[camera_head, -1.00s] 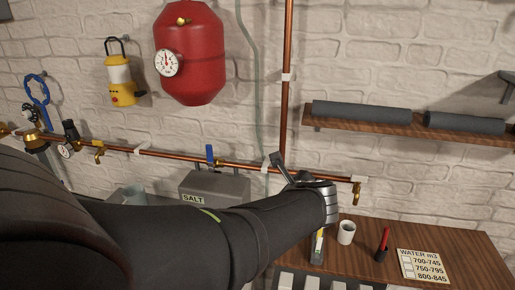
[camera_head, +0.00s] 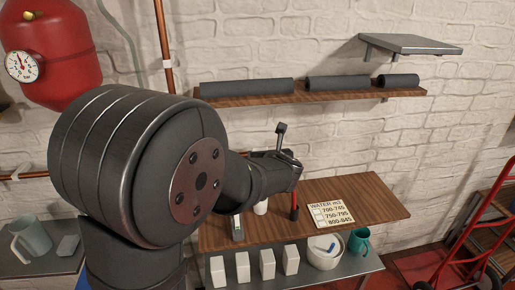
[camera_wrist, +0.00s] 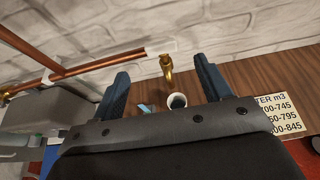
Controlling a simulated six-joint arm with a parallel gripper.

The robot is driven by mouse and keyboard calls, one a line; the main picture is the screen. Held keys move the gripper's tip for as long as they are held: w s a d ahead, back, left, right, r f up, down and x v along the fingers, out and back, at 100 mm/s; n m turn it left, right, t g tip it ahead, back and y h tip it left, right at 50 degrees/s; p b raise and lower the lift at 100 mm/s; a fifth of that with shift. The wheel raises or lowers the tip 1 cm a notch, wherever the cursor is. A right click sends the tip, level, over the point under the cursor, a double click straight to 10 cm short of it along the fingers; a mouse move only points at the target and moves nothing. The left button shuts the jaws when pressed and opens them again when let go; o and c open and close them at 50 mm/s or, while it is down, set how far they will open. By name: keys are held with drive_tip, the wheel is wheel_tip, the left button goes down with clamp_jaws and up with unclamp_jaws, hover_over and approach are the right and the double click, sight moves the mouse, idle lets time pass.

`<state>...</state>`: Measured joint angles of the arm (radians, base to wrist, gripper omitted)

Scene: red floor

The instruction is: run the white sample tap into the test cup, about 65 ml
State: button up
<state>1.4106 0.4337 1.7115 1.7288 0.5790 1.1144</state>
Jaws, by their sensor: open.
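In the wrist view the brass tap (camera_wrist: 167,66) hangs at the end of the copper pipe, with a white piece (camera_wrist: 158,48) at its top. The white test cup (camera_wrist: 177,101) stands upright on the wooden bench below the tap, its inside dark; I cannot tell how full it is. In the head view the cup (camera_head: 261,207) is partly covered by my arm, and the tap is hidden. My gripper (camera_head: 286,147) is above the bench. In the wrist view its fingers (camera_wrist: 162,74) are open and empty, with the tap appearing between them; I cannot tell the distance.
A red pen in a dark holder (camera_head: 294,210) and a water card (camera_head: 340,213) lie right of the cup. A small grey device (camera_head: 237,228) stands left of it. A shelf with dark rolls (camera_head: 247,87) hangs above. White boxes, a bowl and a teal mug (camera_head: 358,241) are below.

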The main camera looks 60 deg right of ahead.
sight(260, 148)
drive_tip(key=x, duration=1)
drive_tip(key=shift+w+d+f, duration=0.1)
drive_tip(key=shift+w, duration=0.05)
drive_tip(key=c, duration=1)
